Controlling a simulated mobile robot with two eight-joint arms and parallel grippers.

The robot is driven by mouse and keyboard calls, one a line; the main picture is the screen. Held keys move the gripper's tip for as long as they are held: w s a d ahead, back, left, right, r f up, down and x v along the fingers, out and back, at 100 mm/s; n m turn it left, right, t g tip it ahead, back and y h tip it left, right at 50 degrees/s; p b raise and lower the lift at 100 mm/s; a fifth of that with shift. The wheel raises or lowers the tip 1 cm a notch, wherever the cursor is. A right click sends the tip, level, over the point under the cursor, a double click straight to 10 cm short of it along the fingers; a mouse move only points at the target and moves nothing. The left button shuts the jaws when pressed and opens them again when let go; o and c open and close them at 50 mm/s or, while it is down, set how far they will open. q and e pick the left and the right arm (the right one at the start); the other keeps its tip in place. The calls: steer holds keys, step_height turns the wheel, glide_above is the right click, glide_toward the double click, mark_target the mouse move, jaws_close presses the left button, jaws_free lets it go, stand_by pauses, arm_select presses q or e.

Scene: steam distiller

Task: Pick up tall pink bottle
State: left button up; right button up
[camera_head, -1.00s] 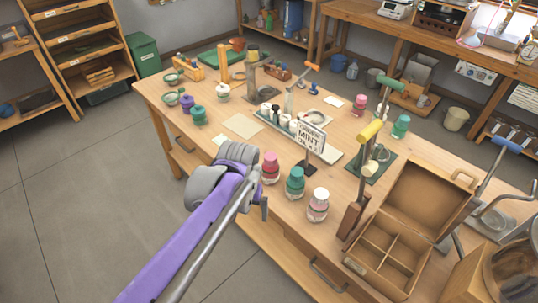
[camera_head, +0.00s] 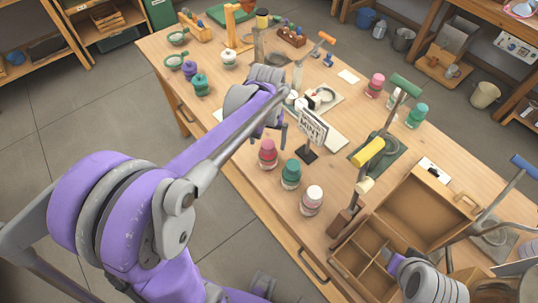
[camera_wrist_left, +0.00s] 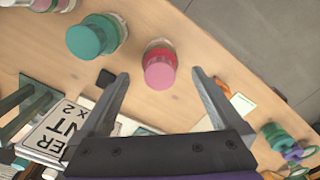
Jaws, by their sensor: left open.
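A bottle with a pink-red cap (camera_head: 267,153) stands upright on the workbench (camera_head: 236,175), at the left end of a short front row. It also shows in the left wrist view (camera_wrist_left: 160,68), between and beyond the fingertips. My left gripper (camera_head: 265,135) is open and empty just behind and above this bottle, its fingers pointing down. In the left wrist view the open fingers (camera_wrist_left: 160,73) do not touch the bottle. Another pink bottle (camera_head: 375,85) stands at the far side of the bench. I cannot tell which is the tall one.
A mint sign (camera_head: 312,128) is close behind. A wooden compartment box (camera_head: 430,212) is at right, with part of my right arm over it.

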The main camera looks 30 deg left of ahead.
mark_target(268, 151)
arm_select(q)
steer(key=shift+w+f, duration=0.2)
steer(key=shift+f, duration=2.9)
steer(key=c, duration=0.8)
